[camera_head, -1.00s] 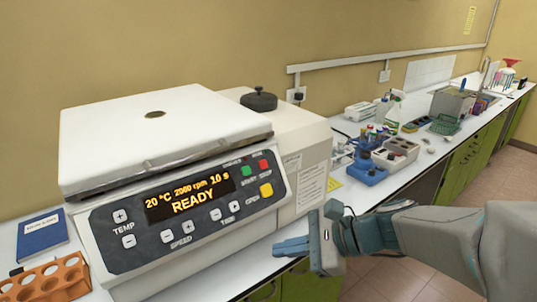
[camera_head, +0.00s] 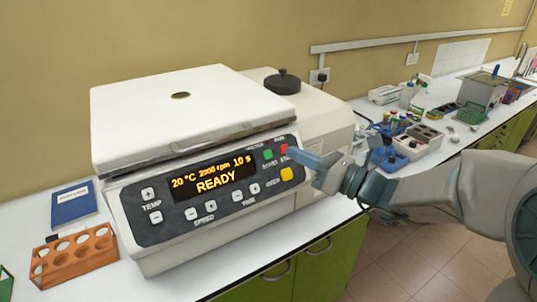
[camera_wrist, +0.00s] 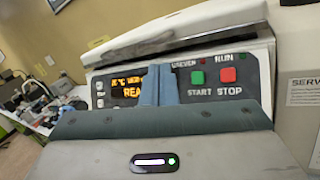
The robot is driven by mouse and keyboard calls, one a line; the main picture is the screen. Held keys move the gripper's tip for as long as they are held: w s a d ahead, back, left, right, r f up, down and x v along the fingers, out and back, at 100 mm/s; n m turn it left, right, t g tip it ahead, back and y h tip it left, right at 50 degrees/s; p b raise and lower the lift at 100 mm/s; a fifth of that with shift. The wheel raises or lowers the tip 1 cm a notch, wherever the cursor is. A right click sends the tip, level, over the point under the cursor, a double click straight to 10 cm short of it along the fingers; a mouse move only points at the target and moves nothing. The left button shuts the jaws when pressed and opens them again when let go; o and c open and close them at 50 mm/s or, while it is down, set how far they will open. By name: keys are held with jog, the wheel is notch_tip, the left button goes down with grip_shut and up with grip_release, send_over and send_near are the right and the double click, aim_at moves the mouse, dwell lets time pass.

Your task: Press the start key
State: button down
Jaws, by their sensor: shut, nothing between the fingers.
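The centrifuge (camera_head: 150,235) stands on the white bench with its lid closed. Its display (camera_head: 214,179) reads 20 °C, 2000 rpm, 10 s and READY. The green start key (camera_head: 268,155) is at the panel's upper right, left of the red stop key (camera_head: 283,150). In the wrist view the start key (camera_wrist: 198,78) and stop key (camera_wrist: 228,75) are both clear. My gripper (camera_head: 289,156) is shut and empty, with its blue fingers pointing at the panel near these keys. In the wrist view my fingers (camera_wrist: 159,84) lie left of the start key; contact cannot be told.
A yellow open key (camera_head: 286,174) sits below the stop key. An orange tube rack (camera_head: 75,258) and a blue book (camera_head: 74,205) lie left of the centrifuge. Bottles and a blue holder (camera_head: 385,158) stand to the right, behind my arm.

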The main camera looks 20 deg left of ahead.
aim_at(268, 154)
jog(key=shift+w+a+f+b, duration=0.85)
jog(key=shift+w+a+f, duration=0.35)
jog(key=shift+a, duration=0.2)
jog(key=shift+w+a+f+b, duration=0.85)
jog(key=shift+w+a+f, duration=0.3)
jog(key=shift+a, duration=0.2)
jog(key=shift+w+a+f, duration=0.1)
jog(key=shift+w+a+f, duration=0.15)
jog(key=shift+w+a+f+b, duration=0.15)
jog(key=shift+w+a+b, duration=0.1)
jog(key=shift+b, duration=0.1)
dwell(0.8)
jog(key=shift+s+d, duration=0.1)
jog(key=shift+s+d+r, duration=0.4)
jog(key=shift+p, duration=0.3)
